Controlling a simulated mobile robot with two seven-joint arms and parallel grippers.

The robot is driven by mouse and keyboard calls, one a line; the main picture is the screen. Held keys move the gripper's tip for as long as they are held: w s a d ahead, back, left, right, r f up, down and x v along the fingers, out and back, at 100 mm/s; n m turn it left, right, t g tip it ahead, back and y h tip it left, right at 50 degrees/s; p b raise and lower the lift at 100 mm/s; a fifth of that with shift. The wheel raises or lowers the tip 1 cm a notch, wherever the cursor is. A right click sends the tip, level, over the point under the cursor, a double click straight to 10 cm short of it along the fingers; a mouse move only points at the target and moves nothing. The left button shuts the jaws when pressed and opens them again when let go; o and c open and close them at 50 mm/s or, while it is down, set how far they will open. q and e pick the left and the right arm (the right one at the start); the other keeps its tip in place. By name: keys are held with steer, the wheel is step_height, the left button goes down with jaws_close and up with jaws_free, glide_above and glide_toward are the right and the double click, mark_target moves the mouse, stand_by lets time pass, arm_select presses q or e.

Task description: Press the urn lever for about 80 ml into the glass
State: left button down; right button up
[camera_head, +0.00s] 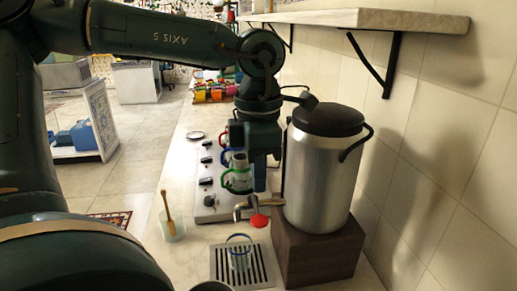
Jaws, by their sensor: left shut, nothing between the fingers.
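The steel urn (318,175) with a black lid stands on a dark wooden block (318,252) at the right. Its tap (244,207) points left over the counter, with a red lever (260,221) at its end. A clear glass (239,255) with a blue rim stands upright on a slotted drip tray (262,270) below the tap. I cannot make out any liquid in it. My left gripper (260,184) points down, shut and empty, above the tap and beside the urn's left side. Whether it touches the lever is unclear. My right gripper is out of view.
A glass with a wooden stick (170,222) stands at the left. A shelf (370,20) juts from the right wall above the urn.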

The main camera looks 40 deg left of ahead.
mark_target(259, 219)
arm_select(q)
step_height(259, 219, down, 6)
steer(key=shift+r+p, duration=0.25)
steer(key=shift+p, duration=0.05)
steer(key=shift+f, duration=0.45)
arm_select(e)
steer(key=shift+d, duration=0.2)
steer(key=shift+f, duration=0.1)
